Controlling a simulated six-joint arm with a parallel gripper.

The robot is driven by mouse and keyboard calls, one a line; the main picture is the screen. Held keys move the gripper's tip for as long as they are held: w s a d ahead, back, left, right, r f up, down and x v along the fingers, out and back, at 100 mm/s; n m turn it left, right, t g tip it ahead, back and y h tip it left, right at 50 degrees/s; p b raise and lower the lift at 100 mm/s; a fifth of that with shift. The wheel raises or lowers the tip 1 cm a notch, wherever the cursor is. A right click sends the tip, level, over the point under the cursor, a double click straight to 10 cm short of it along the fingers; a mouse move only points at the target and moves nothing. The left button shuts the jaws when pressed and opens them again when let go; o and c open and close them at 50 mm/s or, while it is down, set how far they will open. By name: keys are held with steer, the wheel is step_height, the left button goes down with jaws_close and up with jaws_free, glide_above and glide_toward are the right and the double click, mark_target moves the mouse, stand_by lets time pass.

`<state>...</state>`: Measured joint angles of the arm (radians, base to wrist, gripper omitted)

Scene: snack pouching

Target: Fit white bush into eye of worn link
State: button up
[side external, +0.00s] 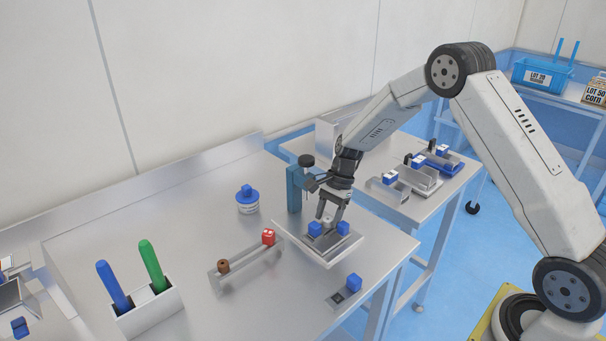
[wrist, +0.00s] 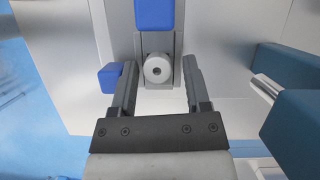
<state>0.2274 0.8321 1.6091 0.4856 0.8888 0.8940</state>
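My gripper (wrist: 160,72) is open, with its fingers on either side of a white bush (wrist: 156,68). Gaps show between the bush and both fingers. In the side external view my gripper (side external: 331,212) is low over a pale tray (side external: 327,254), between two blue blocks, and partly hides the bush. A grey bar (side external: 247,264) on the table, perhaps the worn link, has a brown round piece (side external: 223,266) at its left end and a red block (side external: 268,237) at its right end.
Blue blocks (side external: 315,229) (side external: 343,228) stand close to my gripper. A teal post (side external: 294,190) rises behind the tray. A small plate (side external: 338,299) with a blue block (side external: 354,282) lies near the front edge.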

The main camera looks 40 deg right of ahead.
steer(key=shift+s, duration=0.2)
steer(key=v, duration=0.8)
steer(key=shift+w, duration=0.2)
stand_by(0.4)
steer(key=s+a+n+t+h, duration=0.1)
steer(key=s+a+n+h, duration=0.1)
steer(key=s+n, duration=0.6)
steer(key=s+a+r+n+t+h, duration=0.1)
steer(key=s+a+n+t+h, duration=0.1)
steer(key=s+a+n, duration=0.3)
steer(key=s+n, duration=0.3)
steer(key=s, duration=0.4)
steer(key=shift+a+r+n, duration=0.25)
steer(key=shift+n, duration=0.15)
